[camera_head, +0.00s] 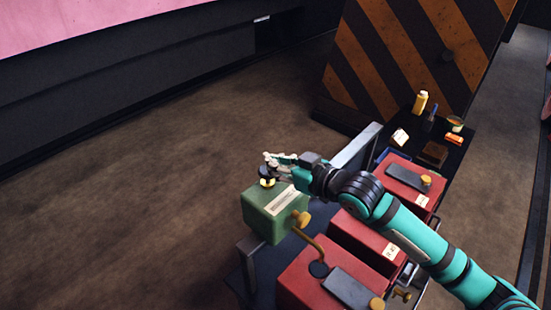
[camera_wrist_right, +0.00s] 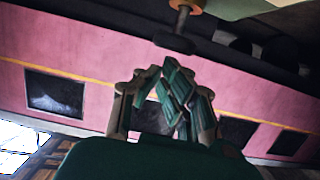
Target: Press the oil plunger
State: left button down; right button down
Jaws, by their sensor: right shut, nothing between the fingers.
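The oil plunger has a black knob (camera_head: 266,171) on a short stem, with a yellow collar at its foot. It stands raised on top of a green box (camera_head: 262,217) with a pale label. My right gripper (camera_head: 272,158) is shut and empty, beside and slightly above the knob. In the right wrist view, the knob (camera_wrist_right: 173,43) shows just past my shut fingertips (camera_wrist_right: 158,68), with the stem and yellow collar behind it. I cannot tell whether the fingers touch it. My left gripper is not in view.
Red boxes (camera_head: 303,284) with dark lids stand right of the green box, under my right arm. A curved brass pipe (camera_head: 308,240) runs beside it. A yellow bottle (camera_head: 420,103) and small items stand on a dark surface by a striped panel (camera_head: 400,50). Open floor lies left.

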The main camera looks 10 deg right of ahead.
jog(key=shift+w+a, duration=0.1)
jog(key=shift+f+b, duration=0.65)
jog(key=shift+f, duration=0.95)
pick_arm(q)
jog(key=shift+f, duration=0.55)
pick_arm(e)
jog(key=shift+r, duration=0.1)
